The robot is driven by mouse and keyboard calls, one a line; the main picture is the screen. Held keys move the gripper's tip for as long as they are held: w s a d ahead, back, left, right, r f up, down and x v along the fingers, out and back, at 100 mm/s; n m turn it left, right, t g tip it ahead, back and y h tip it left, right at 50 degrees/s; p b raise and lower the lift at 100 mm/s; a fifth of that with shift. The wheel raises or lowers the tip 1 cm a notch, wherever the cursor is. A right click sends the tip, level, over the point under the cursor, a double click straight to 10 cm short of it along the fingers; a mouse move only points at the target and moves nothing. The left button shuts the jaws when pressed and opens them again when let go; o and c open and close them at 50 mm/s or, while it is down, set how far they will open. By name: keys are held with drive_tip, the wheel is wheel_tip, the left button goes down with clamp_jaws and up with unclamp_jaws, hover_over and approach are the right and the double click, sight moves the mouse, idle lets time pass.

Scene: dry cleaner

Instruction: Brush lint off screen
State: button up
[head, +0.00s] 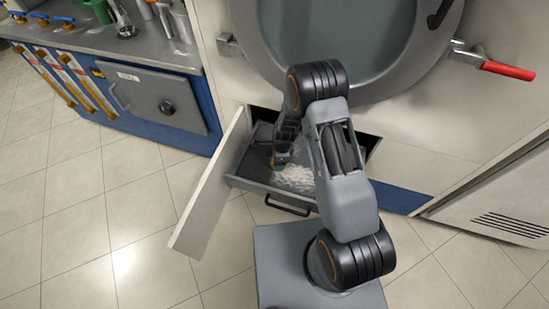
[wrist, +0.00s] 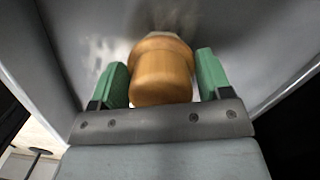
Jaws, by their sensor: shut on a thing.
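My gripper (wrist: 162,68) has green fingers on both sides of an orange-brown wooden handle, which I take to be the brush (wrist: 160,88). Its bristle end is hidden beyond the handle. In the head view my gripper (head: 281,158) reaches down into the pulled-out drawer (head: 247,184) under the round machine door. The dark grey screen (head: 257,160) lies in this drawer. White fluffy lint (head: 296,178) lies on it, to the right of my gripper. My arm hides the drawer's right part. The wrist view shows grey metal surfaces around the handle and no clear lint.
A white flap door (head: 210,190) stands open at the drawer's left. The drawer's black handle (head: 288,206) faces my base. A round glass door (head: 340,35) and a red lever (head: 508,70) are above. A blue-fronted counter (head: 100,90) stands at left. The tiled floor at front left is clear.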

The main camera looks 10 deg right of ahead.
drive_tip(key=shift+s+d+f+b, duration=0.15)
drive_tip(key=shift+s+d, duration=0.35)
drive_tip(key=shift+d, duration=0.35)
drive_tip(key=shift+s+d+b, duration=0.1)
drive_tip(key=shift+s+d, duration=0.35)
drive_tip(key=shift+d, duration=0.35)
drive_tip(key=shift+s+d+f+b, duration=0.15)
drive_tip(key=shift+s+d, duration=0.35)
drive_tip(key=shift+d, duration=0.35)
drive_tip(key=shift+s+d+r+b, duration=0.1)
drive_tip(key=shift+s+d, duration=0.2)
drive_tip(key=shift+d, duration=0.35)
drive_tip(key=shift+s+d+r+b, duration=0.1)
drive_tip(key=shift+s+d, duration=0.15)
drive_tip(key=shift+d, duration=0.35)
drive_tip(key=shift+s+d+r+b, duration=0.1)
drive_tip(key=shift+s+d, duration=0.2)
drive_tip(key=shift+d, duration=0.35)
drive_tip(key=shift+d, duration=0.1)
